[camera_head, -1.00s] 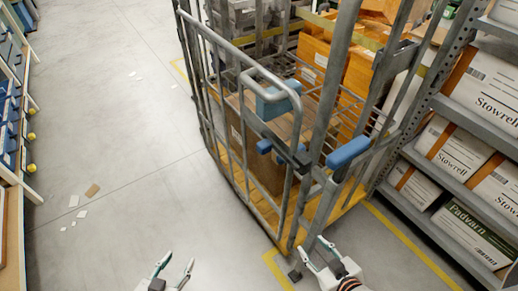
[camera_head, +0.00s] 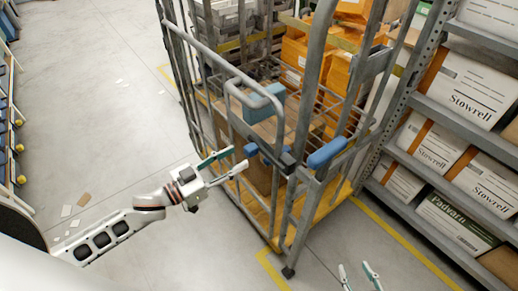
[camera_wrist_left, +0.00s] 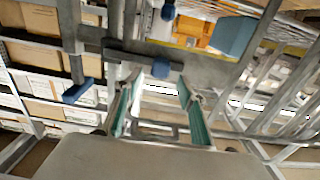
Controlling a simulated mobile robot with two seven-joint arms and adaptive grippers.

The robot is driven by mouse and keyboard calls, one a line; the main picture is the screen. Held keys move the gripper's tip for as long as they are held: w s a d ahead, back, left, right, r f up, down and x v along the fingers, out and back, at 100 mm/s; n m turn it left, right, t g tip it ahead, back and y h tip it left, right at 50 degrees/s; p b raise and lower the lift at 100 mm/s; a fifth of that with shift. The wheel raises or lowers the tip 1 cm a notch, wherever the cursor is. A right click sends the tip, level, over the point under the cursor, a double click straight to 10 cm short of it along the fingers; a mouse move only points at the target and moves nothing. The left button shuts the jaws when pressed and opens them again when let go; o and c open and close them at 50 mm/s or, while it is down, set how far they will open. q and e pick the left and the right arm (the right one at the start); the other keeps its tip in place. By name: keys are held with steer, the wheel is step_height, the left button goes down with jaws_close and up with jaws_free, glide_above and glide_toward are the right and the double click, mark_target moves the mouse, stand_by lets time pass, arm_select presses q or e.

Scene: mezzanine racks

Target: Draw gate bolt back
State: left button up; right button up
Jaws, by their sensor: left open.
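The gate bolt (camera_head: 272,156) is a dark bar on the front of the roll cage's gate, with a blue knob (camera_head: 252,149) at its left end. In the left wrist view the bolt (camera_wrist_left: 130,54) lies ahead with its blue knob (camera_wrist_left: 161,69) between the finger lines, beyond the tips. My left gripper (camera_head: 236,159) is open and empty, just left of the knob, apparently not touching it. Its fingers (camera_wrist_left: 157,98) also show spread in the left wrist view. My right gripper (camera_head: 355,273) is open and empty at the bottom edge, away from the cage.
The metal roll cage (camera_head: 180,60) holds cardboard and orange boxes (camera_head: 336,75). A blue grip (camera_head: 327,152) juts out right of the bolt, and a blue box (camera_head: 263,102) sits behind a curved tube. Shelving (camera_head: 430,105) with cartons stands close at right. The floor (camera_head: 100,130) at left is mostly clear.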

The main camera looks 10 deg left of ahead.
mark_target(245, 153)
arm_select(q)
steer(key=x, duration=0.6)
steer(key=shift+w+d, duration=0.15)
steer(key=shift+w, duration=0.05)
